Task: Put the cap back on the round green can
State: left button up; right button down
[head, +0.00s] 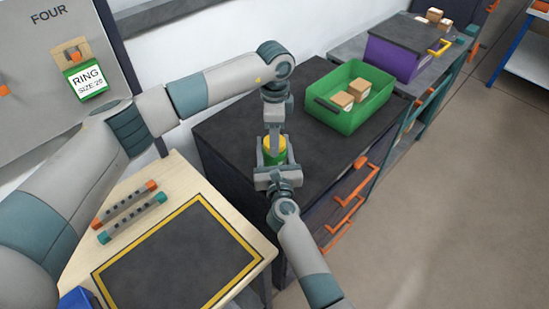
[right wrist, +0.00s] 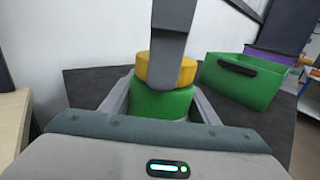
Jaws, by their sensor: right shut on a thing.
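The round green can (head: 274,156) stands upright on the dark cabinet top, and it also shows in the right wrist view (right wrist: 160,104). My right gripper (head: 276,170) is shut on the can, one finger on each side. The yellow cap (head: 273,144) is at the can's top, level, and it shows in the right wrist view (right wrist: 184,70). I cannot tell if it is fully seated. My left gripper (head: 273,137) points straight down at the cap from above. I see it edge-on, its grey finger hiding part of the cap, so its opening is unclear.
A green bin (head: 346,118) with small cardboard boxes (head: 342,99) stands behind the can to the right. A purple bin (head: 394,58) is farther back. A wooden table (head: 172,183) with a yellow-framed dark mat (head: 178,262) is at lower left. Orange handles (head: 347,212) stick out of the cabinet front.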

pick_arm(q)
jog(key=m, duration=1.2)
jog(key=shift+w, duration=0.1)
jog(key=m, duration=1.3)
jog(key=shift+m, duration=0.3)
jog(key=m, duration=1.1)
jog(key=shift+m, duration=0.4)
jog(key=m, duration=1.3)
jog(key=shift+f, duration=0.1)
jog(key=o, duration=1.2)
